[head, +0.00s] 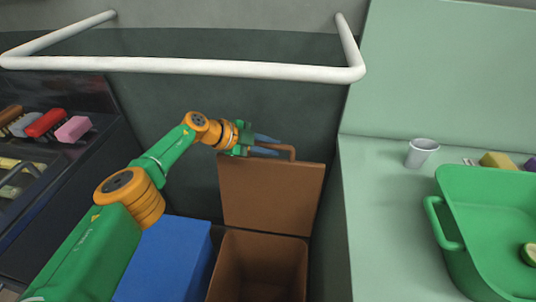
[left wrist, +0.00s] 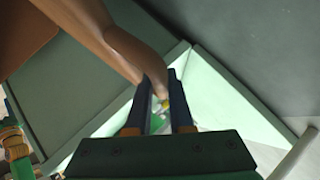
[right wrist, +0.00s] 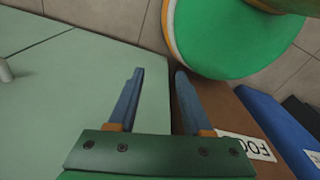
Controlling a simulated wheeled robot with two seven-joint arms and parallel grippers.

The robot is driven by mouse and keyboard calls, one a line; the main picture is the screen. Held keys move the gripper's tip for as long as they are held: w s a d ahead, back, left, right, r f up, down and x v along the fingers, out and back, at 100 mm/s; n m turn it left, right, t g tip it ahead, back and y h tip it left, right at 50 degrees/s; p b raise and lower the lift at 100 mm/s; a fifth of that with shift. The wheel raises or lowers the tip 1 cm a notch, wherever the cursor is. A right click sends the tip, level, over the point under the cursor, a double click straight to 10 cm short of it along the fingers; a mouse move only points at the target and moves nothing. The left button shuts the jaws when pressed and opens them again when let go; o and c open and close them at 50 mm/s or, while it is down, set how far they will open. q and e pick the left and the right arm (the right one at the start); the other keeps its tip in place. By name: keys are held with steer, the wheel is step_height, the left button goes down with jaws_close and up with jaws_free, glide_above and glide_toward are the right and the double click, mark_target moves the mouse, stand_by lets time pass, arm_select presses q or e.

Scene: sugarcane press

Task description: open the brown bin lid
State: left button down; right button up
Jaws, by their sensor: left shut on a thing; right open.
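The brown bin (head: 258,268) stands on the floor with its inside visible. Its brown lid (head: 268,198) is raised and stands nearly upright behind the opening. My left gripper (head: 266,145) is shut on the lid's handle (head: 292,152) at the top edge. In the left wrist view the brown handle (left wrist: 135,50) runs in between the two dark fingers (left wrist: 161,100). My right gripper (right wrist: 160,95) is open and empty in the right wrist view. That view also shows part of the brown bin (right wrist: 222,108), with a white label.
A blue bin (head: 168,258) stands left of the brown one, partly behind my left arm. A pale green counter (head: 375,230) on the right holds a cup (head: 421,152) and a green tub (head: 452,225). A white rail (head: 200,67) crosses above.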

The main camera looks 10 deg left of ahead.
stand_by(0.4)
arm_select(q)
steer(key=c, duration=0.8)
jaws_free()
steer(key=shift+w, duration=0.1)
steer(key=r+p, duration=0.1)
steer(key=a+p, duration=0.1)
steer(key=p, duration=0.1)
steer(key=shift+s+a+r, duration=0.15)
steer(key=shift+s+r, duration=0.25)
steer(key=v, duration=0.2)
steer(key=p+v, duration=0.1)
steer(key=shift+s+a+p, duration=0.2)
steer(key=shift+a+p, duration=0.1)
steer(key=shift+a, duration=0.1)
steer(key=shift+s+a+r, duration=0.25)
steer(key=shift+a, duration=0.15)
